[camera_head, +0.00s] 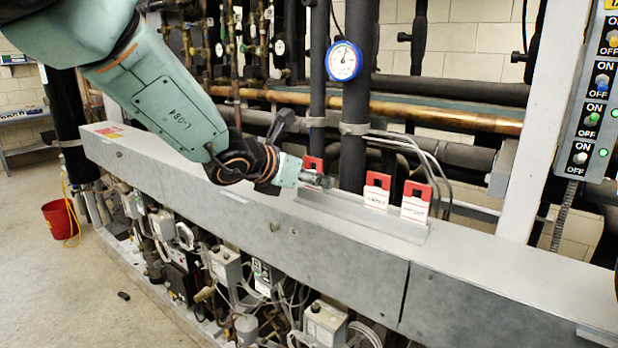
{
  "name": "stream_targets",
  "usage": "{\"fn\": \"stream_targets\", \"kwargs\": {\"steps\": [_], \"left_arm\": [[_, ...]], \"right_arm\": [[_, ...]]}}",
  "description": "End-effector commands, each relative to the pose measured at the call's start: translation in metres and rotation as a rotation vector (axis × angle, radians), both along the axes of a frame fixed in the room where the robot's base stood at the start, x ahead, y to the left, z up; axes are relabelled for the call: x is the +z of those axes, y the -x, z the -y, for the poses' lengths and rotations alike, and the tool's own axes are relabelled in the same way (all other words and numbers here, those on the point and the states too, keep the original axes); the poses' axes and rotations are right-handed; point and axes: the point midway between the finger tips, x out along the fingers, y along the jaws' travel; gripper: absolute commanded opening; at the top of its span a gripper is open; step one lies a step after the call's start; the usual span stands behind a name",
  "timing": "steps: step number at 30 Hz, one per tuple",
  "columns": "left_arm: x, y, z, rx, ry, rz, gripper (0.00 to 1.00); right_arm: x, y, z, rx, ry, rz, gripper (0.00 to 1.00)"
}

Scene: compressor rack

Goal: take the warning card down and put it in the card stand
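Red-and-white cards stand in a row in a grey metal stand (400,231) on top of the long grey housing. One card (376,192) is in the middle, and another card (416,203) is at the right end. Both stand upright, with dark lettering too small to read surely. A third card (312,163) shows only its red top; the rest is hidden behind my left gripper (326,181). My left gripper is at the left end of the stand, pointing right. Its fingers are small and foreshortened, so I cannot tell whether they touch or hold that card. My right gripper is not in view.
A round gauge (343,61) hangs on dark vertical pipes behind the stand. A copper pipe (440,115) runs across behind. A switch panel (590,105) with ON/OFF labels is at the upper right. The housing top (500,262) is clear right of the stand. A red bucket (60,219) stands at left.

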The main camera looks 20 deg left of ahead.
Motion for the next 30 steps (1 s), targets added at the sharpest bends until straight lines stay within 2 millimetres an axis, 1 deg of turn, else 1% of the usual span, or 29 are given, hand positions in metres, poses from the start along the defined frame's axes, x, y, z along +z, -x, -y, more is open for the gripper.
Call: {"fn": "stream_targets", "kwargs": {"steps": [10,13,24,30], "left_arm": [[0.000,0.000,0.000,0.000,0.000,0.000,0.67],[0.004,0.005,-0.003,0.001,0.001,0.001,0.67],[0.029,0.050,-0.019,0.001,0.004,0.002,0.67],[0.034,0.061,-0.023,0.000,0.000,0.000,0.67]], "right_arm": [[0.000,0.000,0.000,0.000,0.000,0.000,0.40],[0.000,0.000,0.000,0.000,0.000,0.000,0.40],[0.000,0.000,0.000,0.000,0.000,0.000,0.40],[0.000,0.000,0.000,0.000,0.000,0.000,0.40]]}}
